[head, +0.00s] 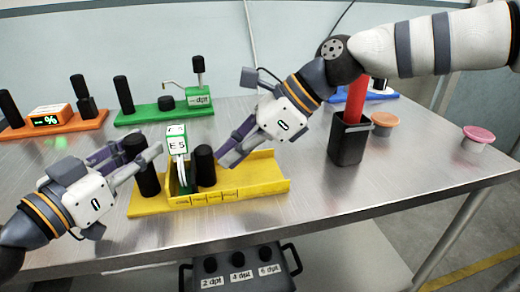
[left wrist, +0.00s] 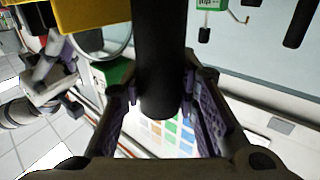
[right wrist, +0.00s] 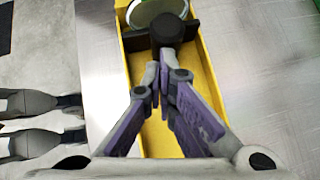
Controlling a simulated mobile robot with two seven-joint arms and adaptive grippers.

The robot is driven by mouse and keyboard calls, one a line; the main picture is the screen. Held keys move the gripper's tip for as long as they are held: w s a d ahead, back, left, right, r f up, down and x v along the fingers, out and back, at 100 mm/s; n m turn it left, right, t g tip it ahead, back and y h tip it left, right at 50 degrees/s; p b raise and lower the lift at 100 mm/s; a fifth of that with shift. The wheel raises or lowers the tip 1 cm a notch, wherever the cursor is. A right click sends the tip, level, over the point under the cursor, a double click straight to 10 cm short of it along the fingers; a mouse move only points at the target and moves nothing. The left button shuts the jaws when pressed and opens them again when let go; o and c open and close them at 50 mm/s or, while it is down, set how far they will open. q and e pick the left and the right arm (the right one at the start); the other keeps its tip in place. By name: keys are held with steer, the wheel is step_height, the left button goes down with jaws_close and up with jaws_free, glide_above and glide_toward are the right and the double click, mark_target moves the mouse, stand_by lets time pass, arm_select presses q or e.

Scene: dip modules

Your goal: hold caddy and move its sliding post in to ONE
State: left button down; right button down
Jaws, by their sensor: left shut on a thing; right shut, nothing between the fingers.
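The yellow caddy (head: 255,180) lies on the metal table and has several small labels along its front edge. My left gripper (head: 140,158) is shut on the upright black post at the caddy's left end; this post (left wrist: 160,50) fills the middle of the left wrist view. My right gripper (head: 226,158) is shut and empty just right of the sliding post. In the right wrist view its fingertips are close to the post (right wrist: 168,28); contact is unclear. The labels are too small to read.
Behind stand an orange module (head: 60,124) and a green module (head: 160,113). A black cup (head: 348,142) with a red stick stands right of the caddy, near an orange-lidded and a pink-lidded jar (head: 478,138). A black-knobbed box (head: 240,272) sits below the front edge.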

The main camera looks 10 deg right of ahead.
arm_select(q)
steer(key=shift+f, duration=0.1)
arm_select(e)
steer(key=d, duration=0.3)
steer(key=s+d, duration=0.1)
steer(key=shift+d+r, duration=0.25)
arm_select(q)
steer(key=c, duration=1.1)
jaws_free()
arm_select(e)
steer(key=v, duration=0.9)
steer(key=shift+r, duration=0.15)
arm_select(q)
step_height(320, 180, up, 8)
steer(key=p, duration=0.3)
steer(key=shift+f, duration=0.1)
arm_select(e)
steer(key=s+r+t, duration=0.1)
steer(key=s+r, duration=0.2)
steer(key=r, duration=0.7)
steer(key=shift+n+t, duration=0.3)
steer(key=shift+n, duration=0.1)
arm_select(q)
steer(key=shift+f, duration=0.1)
